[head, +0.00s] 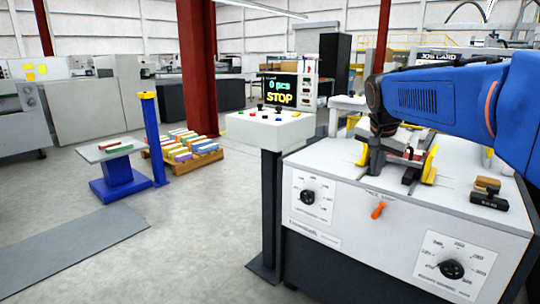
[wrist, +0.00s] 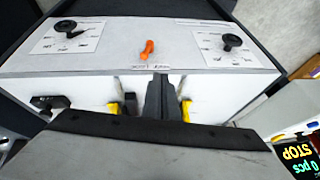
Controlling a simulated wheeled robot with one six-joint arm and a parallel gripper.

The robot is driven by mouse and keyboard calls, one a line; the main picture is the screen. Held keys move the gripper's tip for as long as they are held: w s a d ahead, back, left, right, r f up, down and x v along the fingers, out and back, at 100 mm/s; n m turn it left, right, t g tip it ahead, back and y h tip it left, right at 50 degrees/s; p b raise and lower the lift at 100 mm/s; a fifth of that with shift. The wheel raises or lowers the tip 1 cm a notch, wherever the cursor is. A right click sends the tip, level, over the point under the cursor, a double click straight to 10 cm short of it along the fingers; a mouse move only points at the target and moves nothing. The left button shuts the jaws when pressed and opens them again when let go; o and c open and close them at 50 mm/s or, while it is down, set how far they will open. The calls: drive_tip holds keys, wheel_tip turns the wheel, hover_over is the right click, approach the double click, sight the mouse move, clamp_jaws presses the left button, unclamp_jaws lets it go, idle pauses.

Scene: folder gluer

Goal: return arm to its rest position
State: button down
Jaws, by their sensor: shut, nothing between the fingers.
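My blue arm (head: 430,95) reaches in from the right in the head view, over the white-topped machine. My gripper (head: 374,168) points down above the machine top, close to the yellow guides (head: 430,163). Its dark fingers (wrist: 158,84) show in the wrist view, together and with nothing held. Whether the fingertips touch anything below is not clear. An orange lever (head: 378,210) is on the machine's front edge, in front of the gripper; it also shows in the wrist view (wrist: 148,49).
Two dial panels (head: 311,196) (head: 455,266) are on the machine front. Small dark and brown blocks (head: 488,194) lie on its right side. A control stand (head: 268,130) reads "0 pcs STOP". A pallet of coloured boxes (head: 185,150) stands behind a blue-based table (head: 118,150). Floor at left is clear.

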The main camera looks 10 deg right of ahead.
drive_tip(key=s+a+f+n+y, duration=0.1)
drive_tip(key=s+a+f+n, duration=0.4)
drive_tip(key=s+a+f, duration=0.3)
drive_tip(key=s+a+f+n+y, duration=0.2)
drive_tip(key=s+a+f+n, duration=0.4)
drive_tip(key=s, duration=0.9)
drive_tip(key=a+f, duration=0.3)
drive_tip(key=shift+a+f+n+t, duration=0.15)
drive_tip(key=shift+f+n+t, duration=0.15)
